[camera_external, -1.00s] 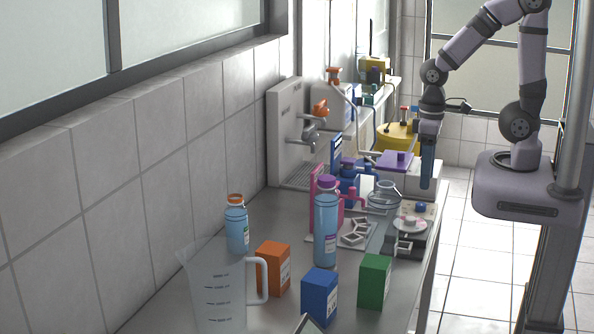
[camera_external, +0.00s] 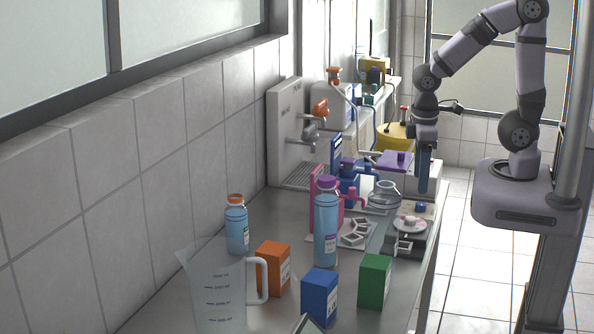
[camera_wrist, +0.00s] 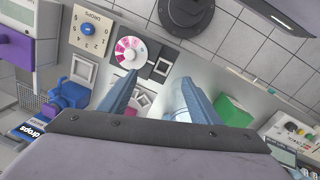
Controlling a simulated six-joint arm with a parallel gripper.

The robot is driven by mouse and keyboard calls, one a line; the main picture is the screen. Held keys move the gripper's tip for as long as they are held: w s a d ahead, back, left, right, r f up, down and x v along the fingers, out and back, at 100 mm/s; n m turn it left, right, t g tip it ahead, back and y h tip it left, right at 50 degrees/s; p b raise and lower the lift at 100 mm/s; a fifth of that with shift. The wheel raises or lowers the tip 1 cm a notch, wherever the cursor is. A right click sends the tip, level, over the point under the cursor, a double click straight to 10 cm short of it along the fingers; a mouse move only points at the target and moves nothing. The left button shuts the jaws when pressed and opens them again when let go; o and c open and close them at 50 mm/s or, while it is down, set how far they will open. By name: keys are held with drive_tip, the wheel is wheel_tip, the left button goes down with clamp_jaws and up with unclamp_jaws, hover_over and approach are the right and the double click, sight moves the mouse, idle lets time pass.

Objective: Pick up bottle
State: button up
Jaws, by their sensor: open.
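In the external view, a tall blue bottle with a purple cap (camera_external: 326,228) stands upright on the bench. A shorter blue bottle with an orange cap (camera_external: 236,230) stands to its left. Which one is meant by the task, I cannot tell. My gripper (camera_external: 423,190) points down above the right side of the bench, behind and to the right of both bottles and well apart from them. In the wrist view, my gripper (camera_wrist: 160,77) has its two blue fingers spread with nothing held between them. I cannot make out either bottle there.
An orange box (camera_external: 272,270), a blue box (camera_external: 320,297), a green box (camera_external: 375,281) and a clear jug (camera_external: 218,295) stand near the bottles.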

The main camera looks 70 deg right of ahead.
drive_tip(key=w+f+n+t+h+b, duration=0.2)
drive_tip(key=w+f+n+h+b, duration=0.1)
drive_tip(key=w+n+b, duration=0.5)
wheel_tip(320, 180, up, 5)
drive_tip(key=n+t+h+b, duration=0.4)
drive_tip(key=n+t+b, duration=0.5)
drive_tip(key=n+b, duration=0.55)
hover_over(334, 199)
drive_tip(key=s+p, duration=0.1)
drive_tip(key=s, duration=0.1)
drive_tip(key=shift+a+r, duration=0.1)
drive_tip(key=shift+r, duration=0.1)
drive_tip(key=s+a+f+n+b, duration=0.2)
drive_tip(key=s+a+f+n, duration=0.1)
drive_tip(key=a+f, duration=0.1)
drive_tip(key=shift+d+x, duration=0.2)
drive_tip(key=shift+x, duration=2.7)
drive_tip(key=shift+w+d+f+p, duration=0.25)
drive_tip(key=shift+w+d+p, duration=0.1)
drive_tip(key=shift+w, duration=0.15)
